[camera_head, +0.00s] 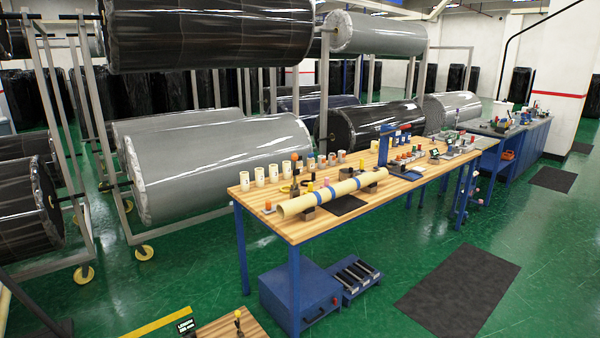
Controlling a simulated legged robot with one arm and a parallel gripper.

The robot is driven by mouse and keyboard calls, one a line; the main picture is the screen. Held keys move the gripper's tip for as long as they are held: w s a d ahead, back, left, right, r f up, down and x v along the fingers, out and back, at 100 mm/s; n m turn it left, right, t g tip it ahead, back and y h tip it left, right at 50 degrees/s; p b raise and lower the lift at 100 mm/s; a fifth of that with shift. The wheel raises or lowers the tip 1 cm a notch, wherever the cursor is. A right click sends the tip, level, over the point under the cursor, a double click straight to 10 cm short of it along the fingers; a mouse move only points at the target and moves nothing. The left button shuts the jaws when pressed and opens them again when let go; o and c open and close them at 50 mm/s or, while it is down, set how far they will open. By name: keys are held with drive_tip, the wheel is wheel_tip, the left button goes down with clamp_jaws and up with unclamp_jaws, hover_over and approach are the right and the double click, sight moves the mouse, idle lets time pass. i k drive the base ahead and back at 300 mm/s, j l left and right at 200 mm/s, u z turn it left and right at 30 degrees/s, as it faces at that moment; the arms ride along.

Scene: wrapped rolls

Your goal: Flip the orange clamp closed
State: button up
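On the wood-topped workbench (399,197), a small upright device with an orange knob (295,157) stands behind the left part of a long tan tube (330,194). It looks like a toggle clamp, but it is too small to tell whether it is open or closed. A yellow knob (310,187) shows beside the tube. Another upright lever with a yellow-orange knob (238,314) stands on a wooden board (215,330) at the bottom edge. I cannot tell for sure which of these is the orange clamp. My gripper is not in view.
Large wrapped rolls on wheeled racks (215,160) stand behind and left of the bench. A blue cabinet (300,297) and a blue tray (353,277) sit under it. A dark mat (458,290) lies on the green floor at right, where there is open room.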

sight(294, 156)
drive_tip(key=i+l, duration=0.15)
drive_tip(key=i, duration=0.35)
drive_tip(key=i+l+u, duration=0.1)
drive_tip(key=i, duration=0.45)
drive_tip(key=i+l+u, duration=0.1)
drive_tip(key=i, duration=0.4)
drive_tip(key=i+l, duration=0.3)
drive_tip(key=i, duration=0.2)
drive_tip(key=i+l+u, duration=0.1)
drive_tip(key=i+l, duration=0.15)
drive_tip(key=i, duration=0.25)
drive_tip(key=i+l, duration=0.25)
drive_tip(key=i, duration=0.25)
drive_tip(key=j+u, duration=0.05)
